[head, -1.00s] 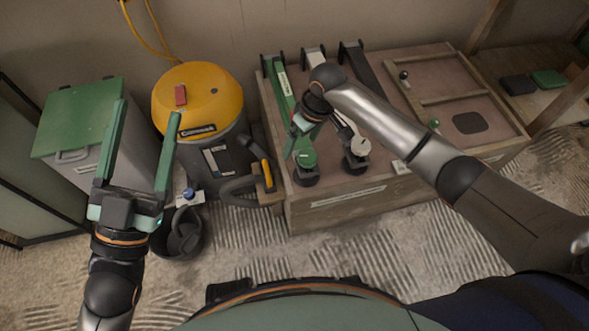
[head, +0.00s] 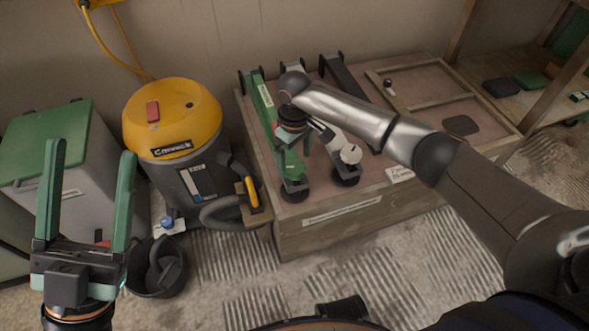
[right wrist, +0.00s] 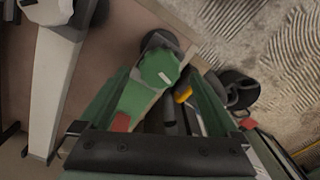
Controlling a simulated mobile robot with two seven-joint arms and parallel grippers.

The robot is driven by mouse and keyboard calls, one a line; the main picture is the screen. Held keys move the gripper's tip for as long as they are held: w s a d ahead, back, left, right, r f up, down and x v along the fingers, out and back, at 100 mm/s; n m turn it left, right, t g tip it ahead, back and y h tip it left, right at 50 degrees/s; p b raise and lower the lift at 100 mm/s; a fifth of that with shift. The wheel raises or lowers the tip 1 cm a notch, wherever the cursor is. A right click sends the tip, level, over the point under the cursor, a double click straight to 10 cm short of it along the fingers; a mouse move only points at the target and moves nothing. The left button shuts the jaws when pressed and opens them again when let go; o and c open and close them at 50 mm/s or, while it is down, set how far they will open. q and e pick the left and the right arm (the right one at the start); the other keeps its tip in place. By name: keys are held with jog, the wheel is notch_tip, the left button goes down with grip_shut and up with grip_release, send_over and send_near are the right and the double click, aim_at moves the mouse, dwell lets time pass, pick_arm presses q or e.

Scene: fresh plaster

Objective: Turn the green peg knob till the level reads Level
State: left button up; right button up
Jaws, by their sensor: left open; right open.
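A green round knob (head: 292,168) sits at the near end of a green bar (head: 262,98) on the wooden bench. In the right wrist view the knob (right wrist: 158,68) has a pale mark on its top and lies between my finger lines. My right gripper (head: 292,148) is open, pointing down just above it; I cannot tell whether the fingers touch it. My left gripper (head: 91,150) is open and empty, away to the left of the bench. No level reading is legible. My right arm covers part of the bench.
Beside the green bar is a white bar with a pale knob (head: 350,153), then a dark bar (head: 347,85). A black-topped peg (head: 389,86) stands further right. A yellow vacuum (head: 180,110), a black bucket (head: 155,270) and a green-lidded bin (head: 45,140) stand left.

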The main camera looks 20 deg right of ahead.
jog(key=shift+f+b, duration=0.35)
jog(key=shift+f, duration=0.9)
pick_arm(q)
jog(key=shift+d+f, duration=0.1)
jog(key=shift+f, duration=0.6)
